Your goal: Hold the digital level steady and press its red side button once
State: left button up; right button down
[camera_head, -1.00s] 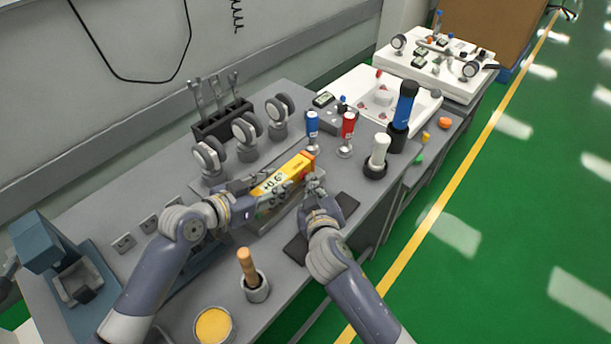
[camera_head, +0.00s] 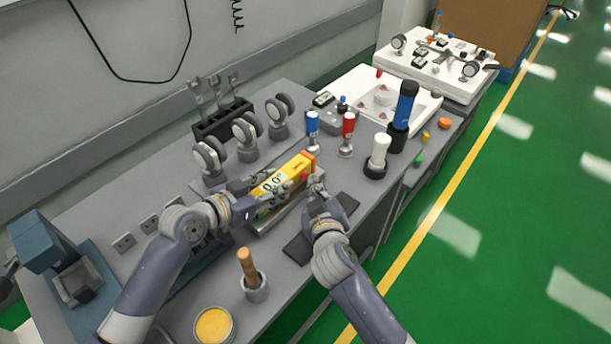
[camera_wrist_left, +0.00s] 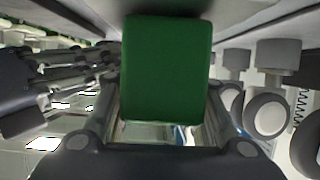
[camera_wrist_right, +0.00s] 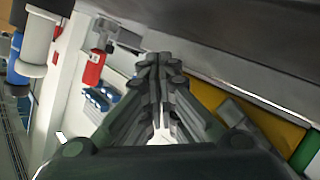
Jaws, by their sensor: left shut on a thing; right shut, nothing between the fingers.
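The digital level (camera_head: 283,176) is a yellow bar with an orange-red far end and a display that appears to read 0.0°. My left gripper (camera_head: 262,194) is shut on it near its left part and holds it over a grey plate. In the left wrist view the level's green end (camera_wrist_left: 166,68) fills the space between the fingers. The red side button (camera_head: 304,176) shows on the level's right side. My right gripper (camera_head: 316,184) is shut and empty, close beside the button; contact cannot be told. In the right wrist view the closed fingertips (camera_wrist_right: 160,72) lie beside the yellow body (camera_wrist_right: 250,122).
Blue-topped (camera_head: 312,124) and red-topped (camera_head: 348,128) fittings stand just beyond the level. A white cylinder (camera_head: 379,150) stands to the right. A cup with a wooden handle (camera_head: 255,288) and a yellow-filled dish (camera_head: 213,326) are in front.

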jog(key=shift+s+d, duration=0.2)
jog(key=shift+d, duration=0.05)
jog(key=shift+s+d, duration=1.6)
jog(key=shift+d, duration=0.25)
pick_arm(q)
jog(key=o, duration=1.3)
